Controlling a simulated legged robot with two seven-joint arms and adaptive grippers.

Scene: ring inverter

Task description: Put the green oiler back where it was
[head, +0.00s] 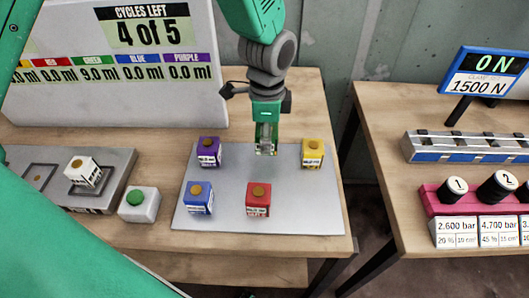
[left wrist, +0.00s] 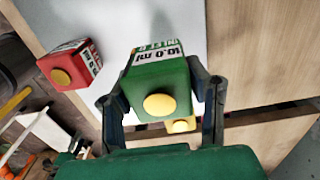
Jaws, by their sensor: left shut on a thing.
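The green oiler (left wrist: 160,88), a small green block with a yellow cap and a white label, is between the two fingers of my left gripper (left wrist: 162,100) in the left wrist view. The fingers are shut on its sides. In the head view my left gripper (head: 266,138) points down over the back of the grey mat (head: 305,212), between the purple oiler (head: 209,153) and the yellow oiler (head: 313,154). The green oiler is hard to make out there. I cannot tell whether it touches the mat. My right gripper is not in view.
The blue oiler (head: 198,198) and red oiler (head: 258,201) stand at the mat's front. To the left are a green-button box (head: 139,204) and a white block (head: 83,170) on a grey fixture. A sign (head: 150,75) reads "4 of 5". The mat's right front is clear.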

